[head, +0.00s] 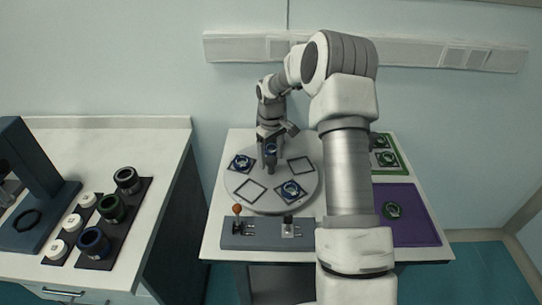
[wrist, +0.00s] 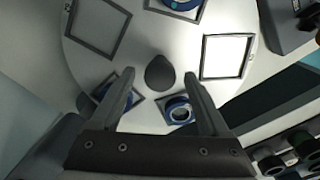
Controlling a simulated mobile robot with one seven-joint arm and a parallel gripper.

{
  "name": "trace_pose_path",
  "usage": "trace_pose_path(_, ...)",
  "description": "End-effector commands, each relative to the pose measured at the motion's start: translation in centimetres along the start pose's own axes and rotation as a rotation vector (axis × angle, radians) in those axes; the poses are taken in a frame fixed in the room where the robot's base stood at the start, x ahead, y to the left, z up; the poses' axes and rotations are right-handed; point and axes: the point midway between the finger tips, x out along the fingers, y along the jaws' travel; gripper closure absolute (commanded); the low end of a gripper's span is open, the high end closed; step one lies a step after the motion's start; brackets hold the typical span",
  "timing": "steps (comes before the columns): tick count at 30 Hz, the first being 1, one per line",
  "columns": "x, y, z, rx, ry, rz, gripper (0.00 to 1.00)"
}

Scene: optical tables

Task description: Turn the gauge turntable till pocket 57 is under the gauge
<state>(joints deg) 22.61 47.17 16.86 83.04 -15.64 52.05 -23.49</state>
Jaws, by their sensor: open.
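The gauge turntable (head: 273,200) is a pale round disc on the bench, with square framed pockets around its rim. Blue pieces with rings sit at the front (head: 290,190) and left (head: 241,163); another shows between my gripper and the rim in the wrist view. Two pockets (wrist: 225,57) look empty, one front left and one right. A dark knob (wrist: 160,73) stands at the disc's middle. My gripper (wrist: 159,76) is open above the disc, its fingertips either side of the knob in the wrist view; contact cannot be told. Pocket numbers are unreadable and I cannot make out the gauge.
A grey-blue control block (head: 267,234) with a red-knobbed lever stands in front of the disc. A purple mat (head: 413,222) with a green ringed piece and a green tray (head: 390,157) lie to the right. A left bench (head: 60,150) holds dark cylinders.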

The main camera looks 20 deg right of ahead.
Motion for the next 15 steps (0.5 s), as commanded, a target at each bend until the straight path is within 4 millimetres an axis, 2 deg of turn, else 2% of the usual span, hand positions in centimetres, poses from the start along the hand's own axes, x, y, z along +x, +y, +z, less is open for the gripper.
trace_pose_path(5, 0.01, 0.0, 0.01, 0.0, 0.0, 0.0, 0.21)
trace_pose_path(15, -0.02, -0.01, 0.01, 0.0, -0.001, 0.0, 0.8)
